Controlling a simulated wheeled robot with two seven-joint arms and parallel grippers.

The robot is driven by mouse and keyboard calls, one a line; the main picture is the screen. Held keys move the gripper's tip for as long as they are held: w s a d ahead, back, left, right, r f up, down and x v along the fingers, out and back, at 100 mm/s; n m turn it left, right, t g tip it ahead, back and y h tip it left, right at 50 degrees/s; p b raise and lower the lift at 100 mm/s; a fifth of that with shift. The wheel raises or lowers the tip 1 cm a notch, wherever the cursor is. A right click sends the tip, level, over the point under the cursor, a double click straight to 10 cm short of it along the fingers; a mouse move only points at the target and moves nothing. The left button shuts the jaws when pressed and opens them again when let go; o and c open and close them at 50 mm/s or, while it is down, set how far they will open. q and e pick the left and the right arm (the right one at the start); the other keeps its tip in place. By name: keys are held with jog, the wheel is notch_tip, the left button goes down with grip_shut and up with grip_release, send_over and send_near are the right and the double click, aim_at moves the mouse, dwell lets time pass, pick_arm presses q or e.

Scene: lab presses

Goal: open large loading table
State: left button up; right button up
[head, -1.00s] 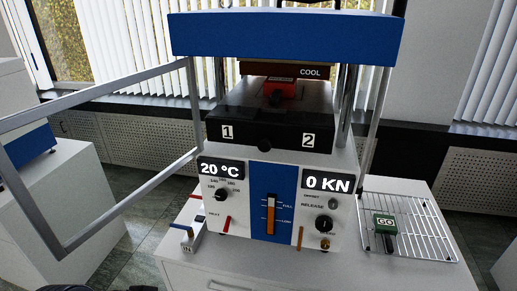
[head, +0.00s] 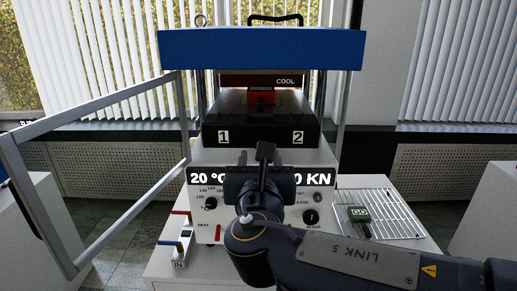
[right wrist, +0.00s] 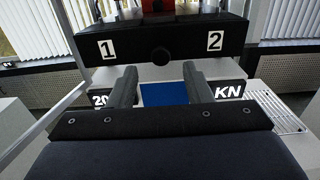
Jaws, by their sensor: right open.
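The lab press (head: 262,50) stands in the middle of the head view with a blue top. Its black loading table (head: 262,133), marked 1 and 2, sits under the upper plate. A round dark knob (right wrist: 161,57) shows at the table's front centre in the right wrist view; in the head view my gripper hides it. My right gripper (head: 264,152) is in front of the press, just below the table front. In the right wrist view its two fingers (right wrist: 157,85) are apart and empty, below the knob and not around it. My left gripper is not in view.
The guard frame door (head: 90,118) of the press stands swung open to the left. A wire rack (head: 390,213) with a green GO block (head: 358,213) lies at the right.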

jog(key=w, duration=0.5)
jog(key=shift+p, duration=0.35)
jog(key=shift+c, duration=0.2)
grip_shut()
